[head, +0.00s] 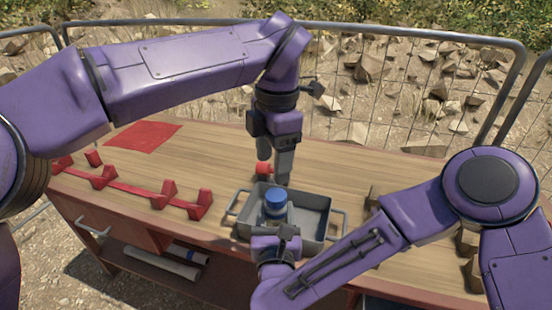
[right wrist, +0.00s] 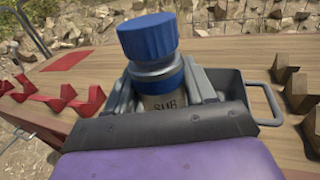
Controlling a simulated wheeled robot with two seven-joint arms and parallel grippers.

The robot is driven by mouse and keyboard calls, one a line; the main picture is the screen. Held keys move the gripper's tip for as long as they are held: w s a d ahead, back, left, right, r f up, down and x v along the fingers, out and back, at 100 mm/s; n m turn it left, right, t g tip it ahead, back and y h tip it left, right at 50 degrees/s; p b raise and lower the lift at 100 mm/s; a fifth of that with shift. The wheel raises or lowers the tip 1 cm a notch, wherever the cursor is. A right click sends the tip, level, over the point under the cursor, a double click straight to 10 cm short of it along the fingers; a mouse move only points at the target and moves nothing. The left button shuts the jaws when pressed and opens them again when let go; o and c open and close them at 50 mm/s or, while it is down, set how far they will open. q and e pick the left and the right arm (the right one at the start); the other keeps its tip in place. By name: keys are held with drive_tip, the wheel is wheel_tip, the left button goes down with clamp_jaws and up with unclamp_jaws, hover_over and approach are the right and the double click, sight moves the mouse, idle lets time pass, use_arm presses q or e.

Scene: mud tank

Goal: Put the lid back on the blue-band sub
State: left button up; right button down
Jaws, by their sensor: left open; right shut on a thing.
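The blue-band sub (right wrist: 163,100) is a cylinder with a blue band and a "SUB" label, upright in the right wrist view. A ribbed blue cap (right wrist: 147,37) sits on top of its grey neck, slightly tilted in that view. In the head view the blue cap (head: 275,196) shows over the grey tray (head: 318,238). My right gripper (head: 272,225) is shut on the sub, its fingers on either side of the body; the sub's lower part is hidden. My left gripper (head: 275,160) is open and empty, pointing down just behind the cap, apart from it.
A small red object (head: 263,169) lies behind the tray by my left gripper. A red rack (head: 130,187) and red mat (head: 143,138) are on the bench's left. Brown blocks (head: 373,196) stand to the right. Bare wood (head: 215,150) lies behind the rack.

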use_arm(q)
drive_tip(key=n, duration=0.9)
drive_tip(key=shift+n, duration=0.3)
drive_tip(key=n, duration=0.5)
drive_tip(key=shift+w+n, duration=0.1)
drive_tip(key=shift+n, duration=0.3)
drive_tip(key=n, duration=0.3)
drive_tip(key=shift+f, duration=0.15)
drive_tip(key=n, duration=0.6)
drive_tip(key=shift+d+f, duration=0.1)
drive_tip(key=n, duration=0.8)
drive_tip(key=shift+d+h, duration=0.2)
drive_tip(key=shift+h, duration=0.1)
drive_tip(key=n, duration=0.3)
drive_tip(key=shift+w+n, duration=0.1)
drive_tip(key=shift+n, duration=0.3)
